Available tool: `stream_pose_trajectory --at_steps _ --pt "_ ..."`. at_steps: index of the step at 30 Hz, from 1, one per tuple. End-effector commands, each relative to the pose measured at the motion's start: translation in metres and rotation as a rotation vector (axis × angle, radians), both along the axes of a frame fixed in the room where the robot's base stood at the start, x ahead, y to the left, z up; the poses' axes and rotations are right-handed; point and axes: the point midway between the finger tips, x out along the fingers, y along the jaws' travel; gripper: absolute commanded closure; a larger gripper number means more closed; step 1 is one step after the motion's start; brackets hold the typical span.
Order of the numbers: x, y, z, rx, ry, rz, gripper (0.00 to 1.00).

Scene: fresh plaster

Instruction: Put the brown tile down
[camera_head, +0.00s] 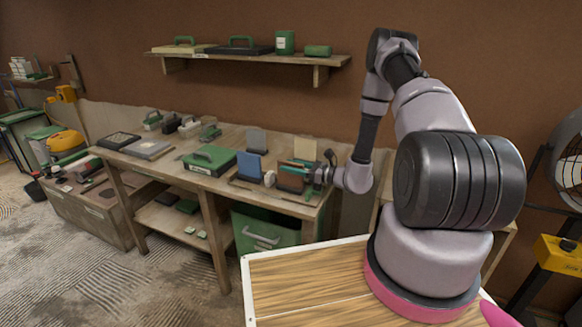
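A brown tile (290,182) stands upright near the right end of the workbench (226,146), close to other upright tiles. My gripper (316,174) reaches in from the right, at the right edge of the brown tile. The fingers are small and partly hidden among the tiles, so I cannot tell whether they are shut on it. I also cannot tell whether the tile's lower edge touches the bench or a holder.
A blue tile (249,165), a grey tile (256,141) and a cream tile (304,149) stand nearby. A green case (210,159) lies to the left. A shelf (300,59) hangs above. A green bin (262,232) sits under the bench.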

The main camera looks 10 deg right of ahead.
Motion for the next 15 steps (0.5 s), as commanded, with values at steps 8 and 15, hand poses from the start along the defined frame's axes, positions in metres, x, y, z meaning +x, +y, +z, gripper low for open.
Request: stream_pose_trajectory --at_steps 8,15 --pt "0.000 0.000 0.011 -0.001 -0.001 0.001 0.53" --pt "-0.027 -0.039 0.012 0.000 0.003 -0.005 0.53"
